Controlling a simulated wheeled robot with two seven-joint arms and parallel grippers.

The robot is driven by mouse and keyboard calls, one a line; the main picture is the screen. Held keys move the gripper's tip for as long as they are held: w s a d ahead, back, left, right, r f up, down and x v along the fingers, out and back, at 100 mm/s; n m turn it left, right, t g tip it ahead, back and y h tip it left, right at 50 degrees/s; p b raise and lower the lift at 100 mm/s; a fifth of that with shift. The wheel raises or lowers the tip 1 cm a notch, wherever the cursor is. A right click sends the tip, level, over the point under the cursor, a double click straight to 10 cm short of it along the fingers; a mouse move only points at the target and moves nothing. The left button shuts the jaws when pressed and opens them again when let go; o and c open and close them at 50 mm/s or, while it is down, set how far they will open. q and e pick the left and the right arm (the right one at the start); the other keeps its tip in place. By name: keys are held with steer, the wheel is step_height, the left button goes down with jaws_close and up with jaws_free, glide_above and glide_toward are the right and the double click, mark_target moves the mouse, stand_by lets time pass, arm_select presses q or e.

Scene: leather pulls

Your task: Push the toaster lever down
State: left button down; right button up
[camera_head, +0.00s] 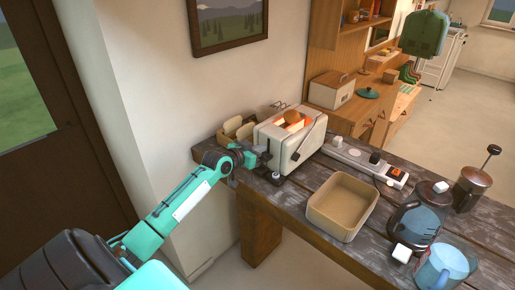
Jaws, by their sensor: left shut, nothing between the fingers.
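The cream toaster (305,143) stands near the back left edge of the wooden table. A brown slice of bread (291,117) sticks out of its top, and the slots glow orange. A dark slanted bar, which may be the lever, shows on its front side (299,155); I cannot tell how far down it sits. My left gripper (268,163) is shut and empty at the toaster's left end, very close to it. Whether it touches is unclear, and the gripper hides part of that end. My right gripper is out of view.
A box with bread slices (236,130) stands behind the gripper by the wall. A shallow tan tray (343,205) sits in front of the toaster. A power strip (365,161) lies to the right. A kettle (416,218), glass jug (444,267) and press pot (472,190) crowd the right side.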

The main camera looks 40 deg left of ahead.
arm_select(q)
step_height(320, 180, up, 3)
steer(key=shift+f+p, duration=0.15)
steer(key=shift+p, duration=0.35)
steer(key=d+b+v, duration=0.1)
steer(key=b+v, duration=0.4)
steer(key=v, duration=0.5)
steer(key=shift+a+f, duration=0.3)
steer(key=shift+a, duration=0.15)
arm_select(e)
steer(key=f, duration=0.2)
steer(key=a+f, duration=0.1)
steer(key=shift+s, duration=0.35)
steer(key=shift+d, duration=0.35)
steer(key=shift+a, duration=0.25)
